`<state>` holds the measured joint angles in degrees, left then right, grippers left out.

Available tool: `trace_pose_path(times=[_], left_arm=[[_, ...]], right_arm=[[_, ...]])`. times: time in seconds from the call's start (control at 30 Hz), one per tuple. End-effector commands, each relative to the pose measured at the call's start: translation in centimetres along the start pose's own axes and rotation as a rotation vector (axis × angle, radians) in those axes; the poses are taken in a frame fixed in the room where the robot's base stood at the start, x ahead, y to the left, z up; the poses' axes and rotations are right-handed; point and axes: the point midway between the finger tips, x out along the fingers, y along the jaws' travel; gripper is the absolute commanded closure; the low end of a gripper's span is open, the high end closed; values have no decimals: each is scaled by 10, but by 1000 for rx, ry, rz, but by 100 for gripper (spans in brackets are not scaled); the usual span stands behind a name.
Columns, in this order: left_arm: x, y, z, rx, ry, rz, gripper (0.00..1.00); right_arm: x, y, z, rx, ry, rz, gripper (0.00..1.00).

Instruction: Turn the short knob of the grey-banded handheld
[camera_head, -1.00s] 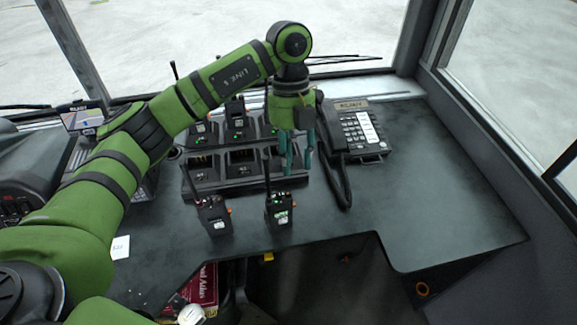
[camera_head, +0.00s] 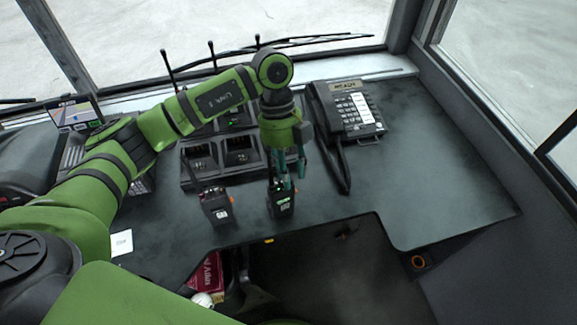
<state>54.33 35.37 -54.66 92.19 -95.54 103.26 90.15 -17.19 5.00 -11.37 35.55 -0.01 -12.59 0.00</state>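Two black handhelds stand on the dark desk, in front of the charger. The right one (camera_head: 281,205) has a green-lit patch and a small orange part on its side. The left one (camera_head: 217,208) has a white label and also a small orange part. I cannot make out a grey band on either. My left gripper (camera_head: 288,178) points down over the top of the right handheld, its teal fingers apart. The fingers hide the top and knobs of that handheld, and I cannot tell whether they touch it. My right gripper is not in view.
A multi-bay charger (camera_head: 240,157) holding more handhelds with tall antennas stands behind, partly hidden by my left arm. A desk phone (camera_head: 350,110) with its handset and cord stands to the right. The desk's right side is clear. A cut-out front edge lies close below the handhelds.

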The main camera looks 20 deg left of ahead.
Motion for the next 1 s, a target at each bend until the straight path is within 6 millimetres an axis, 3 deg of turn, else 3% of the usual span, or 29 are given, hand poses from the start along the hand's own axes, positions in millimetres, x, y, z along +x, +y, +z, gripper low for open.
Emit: trace_pose_path(times=[0.17, 0.27, 0.3, 0.97, 1.0], left_arm=[[1, 0, 0, 1, 0, 0, 63], [0, 0, 0, 1, 0, 0, 95], [0, 0, 0, 1, 0, 0, 100], [0, 1, 0, -113, 0, -48, 100], [0, 1, 0, -112, 0, -48, 75]], right_arm=[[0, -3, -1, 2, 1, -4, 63], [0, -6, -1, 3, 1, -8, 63], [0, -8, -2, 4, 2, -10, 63], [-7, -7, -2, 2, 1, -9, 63], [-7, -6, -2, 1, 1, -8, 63]])
